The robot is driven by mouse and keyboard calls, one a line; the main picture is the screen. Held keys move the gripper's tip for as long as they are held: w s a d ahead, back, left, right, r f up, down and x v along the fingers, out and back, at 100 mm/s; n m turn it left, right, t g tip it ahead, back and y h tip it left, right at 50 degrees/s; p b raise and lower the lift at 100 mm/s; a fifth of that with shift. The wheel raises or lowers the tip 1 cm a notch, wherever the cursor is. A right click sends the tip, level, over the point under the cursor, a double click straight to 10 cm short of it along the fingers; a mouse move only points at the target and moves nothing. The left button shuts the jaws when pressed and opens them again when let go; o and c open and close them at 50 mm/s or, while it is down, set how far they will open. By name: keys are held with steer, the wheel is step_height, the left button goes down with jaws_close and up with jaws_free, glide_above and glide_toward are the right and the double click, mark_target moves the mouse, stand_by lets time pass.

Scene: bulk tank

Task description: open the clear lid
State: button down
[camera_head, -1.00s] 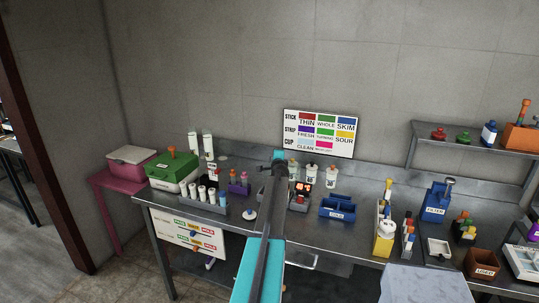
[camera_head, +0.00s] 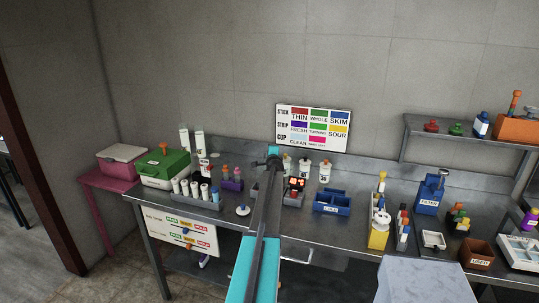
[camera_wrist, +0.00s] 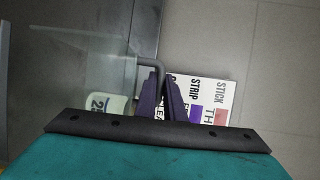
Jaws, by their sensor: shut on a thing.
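The clear lid (camera_wrist: 95,55) shows in the wrist view as a see-through panel at the upper left, beside my fingers. A dark grey bent handle (camera_wrist: 150,67) runs from its right edge to my fingertips. My gripper (camera_wrist: 160,80) is shut on this handle, its dark purple fingers close together. In the head view my arm points to the back of the bench, and it hides the fingers and the lid there. I cannot tell from these views how far the lid is tilted.
A steel bench (camera_head: 290,230) runs along the wall. A sign board (camera_head: 313,128) stands behind my arm and also shows in the wrist view (camera_wrist: 205,98). A white bottle (camera_wrist: 105,107) lies under the lid's lower edge in the wrist view. A blue bin (camera_head: 332,205) stands right of my arm.

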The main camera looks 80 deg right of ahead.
steer(key=shift+d+r, duration=0.1)
steer(key=shift+r, duration=0.3)
steer(key=c, duration=1.8)
jaws_free()
steer(key=shift+c, duration=0.2)
steer(key=shift+f, duration=0.2)
steer(key=shift+a, duration=0.25)
steer(key=b+v, duration=0.3)
steer(key=v, duration=1)
steer(key=shift+a, duration=0.2)
steer(key=shift+s+r, duration=0.15)
steer(key=shift+s, duration=0.05)
